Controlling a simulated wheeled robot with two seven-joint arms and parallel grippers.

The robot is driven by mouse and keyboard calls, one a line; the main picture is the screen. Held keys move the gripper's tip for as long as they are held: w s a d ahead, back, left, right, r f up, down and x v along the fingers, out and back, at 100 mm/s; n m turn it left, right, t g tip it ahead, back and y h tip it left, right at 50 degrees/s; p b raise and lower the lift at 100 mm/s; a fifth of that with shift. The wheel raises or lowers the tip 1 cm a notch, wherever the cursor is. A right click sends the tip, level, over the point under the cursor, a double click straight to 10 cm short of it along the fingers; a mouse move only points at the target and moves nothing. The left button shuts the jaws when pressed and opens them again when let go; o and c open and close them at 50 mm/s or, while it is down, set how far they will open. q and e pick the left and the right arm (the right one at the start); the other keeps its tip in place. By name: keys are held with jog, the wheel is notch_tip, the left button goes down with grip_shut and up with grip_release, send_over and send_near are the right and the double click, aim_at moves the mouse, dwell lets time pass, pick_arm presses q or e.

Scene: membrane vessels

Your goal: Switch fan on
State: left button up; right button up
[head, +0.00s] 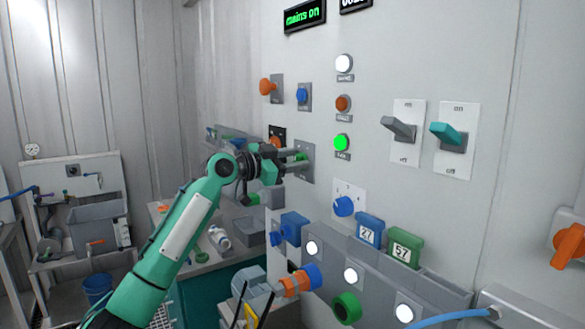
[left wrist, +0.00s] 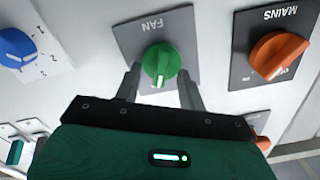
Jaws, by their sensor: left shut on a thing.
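The green fan knob (left wrist: 162,60) sits on a grey plate (left wrist: 181,22) marked FAN, which appears upside down in the left wrist view. My left gripper (left wrist: 160,78) is shut on this knob, one finger on each side. In the head view my left gripper (head: 298,160) reaches the wall panel from the left and hides most of the knob. My right gripper is not in view.
The orange MAINS knob (left wrist: 280,55) is close beside the fan plate; a blue numbered dial (left wrist: 15,46) is on the other side.

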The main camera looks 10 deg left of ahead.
pick_arm(q)
jog(key=shift+f+m+b, duration=0.1)
jog(key=shift+m+b, duration=0.2)
jog(key=shift+m, duration=0.3)
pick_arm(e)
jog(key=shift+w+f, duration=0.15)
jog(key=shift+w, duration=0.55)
pick_arm(q)
jog(key=o, duration=1)
jog(key=shift+c, duration=0.2)
